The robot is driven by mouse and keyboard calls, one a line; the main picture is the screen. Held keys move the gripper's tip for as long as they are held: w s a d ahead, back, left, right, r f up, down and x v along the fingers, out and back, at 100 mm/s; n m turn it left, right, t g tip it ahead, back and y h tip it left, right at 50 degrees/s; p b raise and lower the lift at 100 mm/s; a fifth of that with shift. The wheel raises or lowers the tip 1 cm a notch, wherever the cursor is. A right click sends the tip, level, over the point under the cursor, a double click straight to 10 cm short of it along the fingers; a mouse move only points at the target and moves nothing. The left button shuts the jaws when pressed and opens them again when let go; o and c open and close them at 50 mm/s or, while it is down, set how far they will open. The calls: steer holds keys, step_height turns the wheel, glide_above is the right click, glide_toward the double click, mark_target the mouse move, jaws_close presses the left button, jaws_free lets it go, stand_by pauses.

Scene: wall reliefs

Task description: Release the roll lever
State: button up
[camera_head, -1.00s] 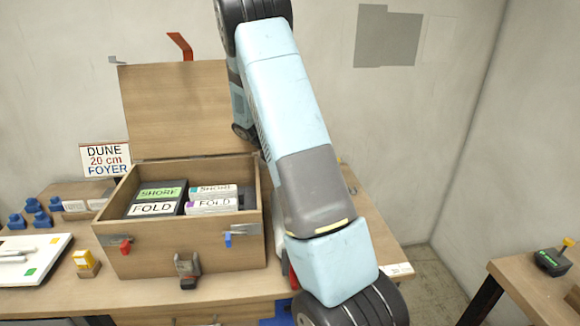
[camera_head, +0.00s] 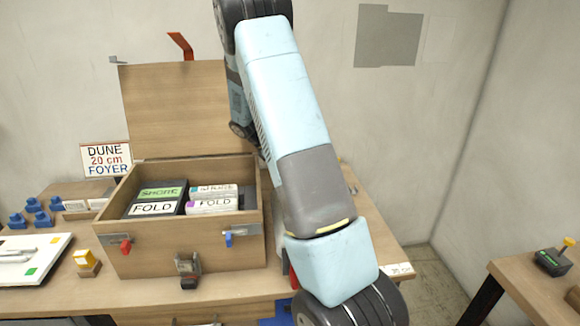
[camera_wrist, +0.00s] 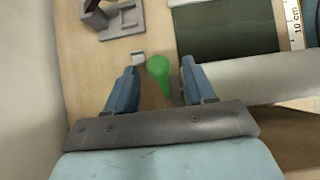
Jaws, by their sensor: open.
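In the wrist view, a lever with a rounded green knob (camera_wrist: 159,69) lies between the fingertips of my gripper (camera_wrist: 160,66). My gripper is open, with one blue finger on each side of the knob. I cannot tell whether either finger touches it. A dark green roll (camera_wrist: 228,28) lies just to the right of the lever, with a pale cylinder (camera_wrist: 262,77) below it. The lever's foot is partly hidden by my gripper. In the head view, my arm hangs over the bench's right part, and the gripper and lever are not visible.
An open wooden box (camera_head: 190,248) with labelled blocks stands on the bench, its lid (camera_head: 175,110) raised. A sign (camera_head: 105,158) and blue pieces (camera_head: 38,212) are at left. A grey bracket (camera_wrist: 124,22) is near the lever. Another table (camera_head: 535,275) stands right.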

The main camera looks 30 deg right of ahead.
steer(key=v, duration=1.2)
steer(key=shift+a+r, duration=0.2)
steer(key=shift+r, duration=0.05)
steer(key=shift+c, duration=0.5)
